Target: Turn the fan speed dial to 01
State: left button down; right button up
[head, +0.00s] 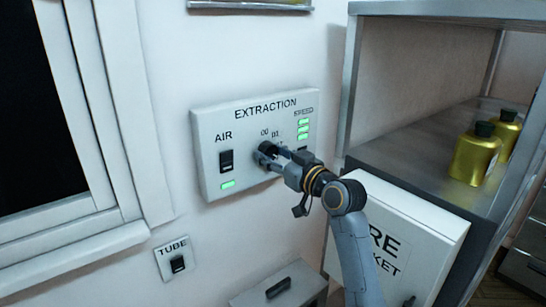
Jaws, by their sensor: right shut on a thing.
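The white extraction panel (207,150) is mounted on the wall, marked EXTRACTION, AIR and SPEED. The fan speed dial (264,147) is a dark knob in its middle, mostly hidden by my right gripper (268,156). The marks 00 and 01 show above the dial; further marks and the dial's pointer are covered, so I cannot tell its setting. My right gripper is shut on the dial, its arm coming from the lower right. Several green lights are lit under SPEED. The AIR switch (226,161) has a lit green light below it. My left gripper is not in view.
A switch plate (174,262) marked TUBE is on the wall below left. A white box (425,225) with partly hidden lettering is close to my right arm. A metal shelf (405,165) holding gold bottles (474,158) is at right. A window frame (120,110) is at left.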

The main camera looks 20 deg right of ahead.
jog(key=shift+f+n+b, duration=0.2)
jog(key=shift+n+b, duration=0.6)
jog(key=shift+n, duration=0.2)
jog(key=shift+d+n+b, duration=0.1)
jog(key=shift+n+b, duration=0.35)
jog(key=shift+n, duration=0.45)
jog(key=shift+n+b, duration=0.3)
jog(key=shift+n, duration=0.6)
jog(key=n, duration=0.2)
jog(key=shift+r+n, duration=0.15)
jog(key=shift+n, duration=0.25)
jog(key=n, duration=0.3)
jog(key=shift+r+p, duration=0.1)
jog(key=shift+p, duration=0.3)
jog(key=n+p, duration=0.1)
jog(key=n, duration=0.3)
jog(key=shift+p, duration=0.4)
jog(key=shift+n+p, duration=0.3)
jog(key=shift+n, duration=0.6)
